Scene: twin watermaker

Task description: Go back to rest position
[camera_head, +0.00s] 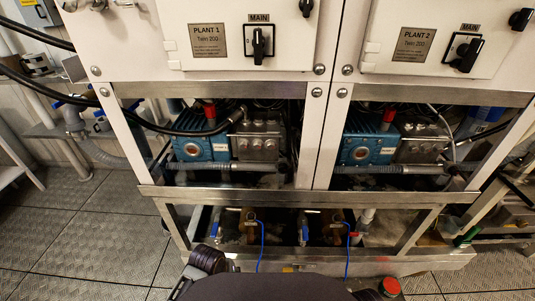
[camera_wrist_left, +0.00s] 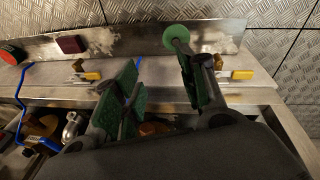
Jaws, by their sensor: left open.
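My left gripper (camera_wrist_left: 157,78) shows in the left wrist view with its two green-padded fingers spread apart. Nothing is held between them. It is above a metal frame rail (camera_wrist_left: 50,92) of the watermaker. A round green disc (camera_wrist_left: 176,32) on a stem appears just beyond the right-hand finger, and I cannot tell whether they touch. Neither gripper shows in the head view. The twin watermaker (camera_head: 318,150) stands in front of me, with a PLANT 1 panel (camera_head: 220,38) and a PLANT 2 panel (camera_head: 425,45).
Two blue pumps (camera_head: 203,148) (camera_head: 365,148) sit inside the frame. Valves and blue cables (camera_head: 262,245) are low at the front. Pipes (camera_head: 75,115) stand at the left. The plated floor (camera_head: 70,235) at left is clear.

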